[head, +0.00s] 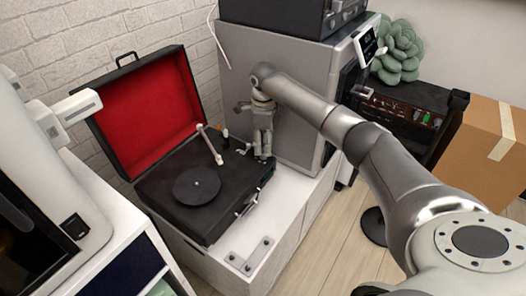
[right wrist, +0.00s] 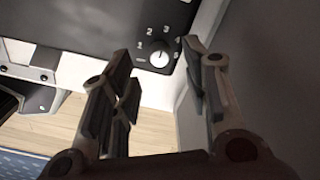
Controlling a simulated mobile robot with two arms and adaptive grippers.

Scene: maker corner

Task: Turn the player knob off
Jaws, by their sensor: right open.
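The record player (head: 188,218) stands with its red-lined lid (head: 150,105) open and a dark disc (head: 197,186) on it. The knob's mark seems to point up, near 2 and 3, but is too small to be sure. My right gripper (head: 263,155) points down at the player's right back corner. In the head view the knob is hidden.
The player sits on a white cabinet (head: 290,190). A tall grey cabinet (head: 240,60) stands close behind and right of my gripper. A white machine (head: 35,165) is at left. A cardboard box (head: 485,150) and a plant (head: 398,52) are at right.

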